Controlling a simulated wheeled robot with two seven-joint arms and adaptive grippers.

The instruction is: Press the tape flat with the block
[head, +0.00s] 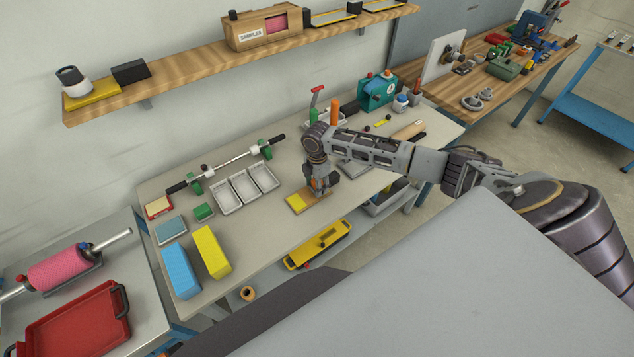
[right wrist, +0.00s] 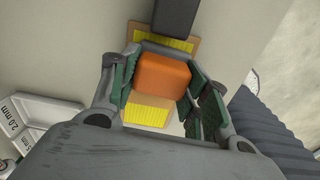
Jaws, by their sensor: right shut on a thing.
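My right gripper (head: 319,189) points down over a small wooden board (head: 318,203) on the table, with a yellow strip (head: 296,201) showing at its left end. In the right wrist view my right gripper (right wrist: 158,88) is shut on an orange block (right wrist: 162,75) between its green-padded fingers. Yellow also shows on the board on both sides of the block (right wrist: 147,115). The block hides the middle of the board. I cannot tell whether the block touches the tape. My left gripper is not in view.
White trays (head: 248,186), a green block (head: 203,212), and blue (head: 181,271) and yellow (head: 212,251) blocks lie left of the board. A grey bar (right wrist: 176,14) overlaps the board's far edge in the wrist view. A shelf (head: 190,68) runs along the wall.

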